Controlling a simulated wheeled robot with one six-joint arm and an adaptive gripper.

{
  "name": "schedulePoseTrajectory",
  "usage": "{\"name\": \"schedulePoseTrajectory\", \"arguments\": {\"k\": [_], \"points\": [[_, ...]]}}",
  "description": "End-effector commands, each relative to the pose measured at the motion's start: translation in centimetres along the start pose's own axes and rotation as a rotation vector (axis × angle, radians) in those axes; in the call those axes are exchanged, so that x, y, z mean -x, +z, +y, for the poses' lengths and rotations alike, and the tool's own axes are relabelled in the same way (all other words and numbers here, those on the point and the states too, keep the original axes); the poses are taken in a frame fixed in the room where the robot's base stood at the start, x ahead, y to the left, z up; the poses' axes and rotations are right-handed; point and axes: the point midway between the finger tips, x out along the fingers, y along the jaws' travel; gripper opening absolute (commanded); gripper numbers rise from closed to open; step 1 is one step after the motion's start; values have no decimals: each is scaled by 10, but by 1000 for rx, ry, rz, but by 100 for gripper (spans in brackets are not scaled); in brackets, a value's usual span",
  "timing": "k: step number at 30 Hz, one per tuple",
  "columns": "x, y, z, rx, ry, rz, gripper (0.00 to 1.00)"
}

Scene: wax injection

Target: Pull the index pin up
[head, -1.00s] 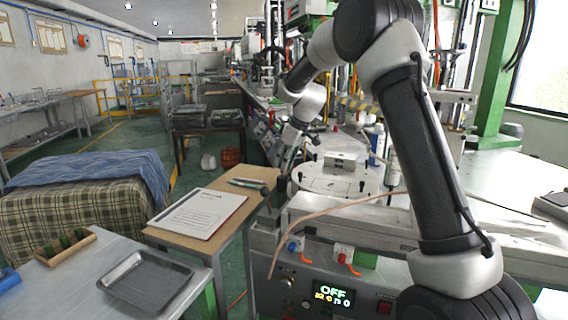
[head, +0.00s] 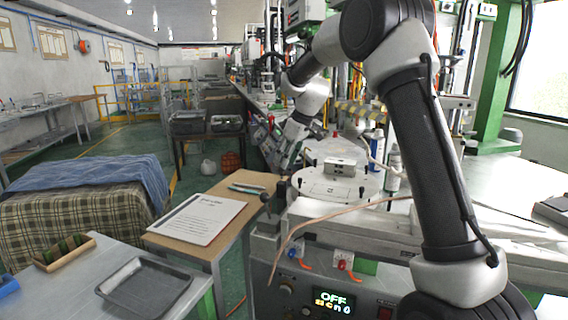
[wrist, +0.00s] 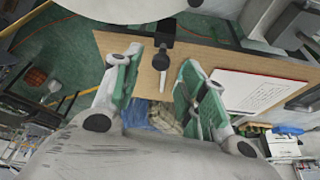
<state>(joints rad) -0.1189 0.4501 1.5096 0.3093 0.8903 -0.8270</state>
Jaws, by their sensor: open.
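The index pin looks to be the dark upright knob (head: 281,190) at the left edge of the machine, beside the round white plate (head: 312,180). In the wrist view a black post with a knob (wrist: 163,42) shows at the plate's edge, ahead of the fingers. My gripper (head: 272,150) is above and behind the knob in the head view, tilted. In the wrist view my gripper (wrist: 160,60) is open, its two green-padded fingers spread with the post near the gap between their tips. I cannot tell how far the fingers are from it; no contact is visible.
A brown board (head: 180,240) with a paper sheet (head: 199,217) lies left of the machine. A metal block (head: 339,165) and small dark pins stand on the round plate. A copper-coloured hose (head: 330,213) crosses the machine front. A grey tray (head: 145,287) lies at lower left.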

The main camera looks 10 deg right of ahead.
Motion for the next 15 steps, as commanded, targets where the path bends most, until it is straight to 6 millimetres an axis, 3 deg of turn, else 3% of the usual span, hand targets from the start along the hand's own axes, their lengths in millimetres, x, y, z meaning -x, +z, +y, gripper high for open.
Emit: {"name": "schedulePoseTrajectory", "arguments": {"k": [9,15], "points": [[71,-1,0,-1,3,3,42],[93,-1,0,0,2,2,42]]}}
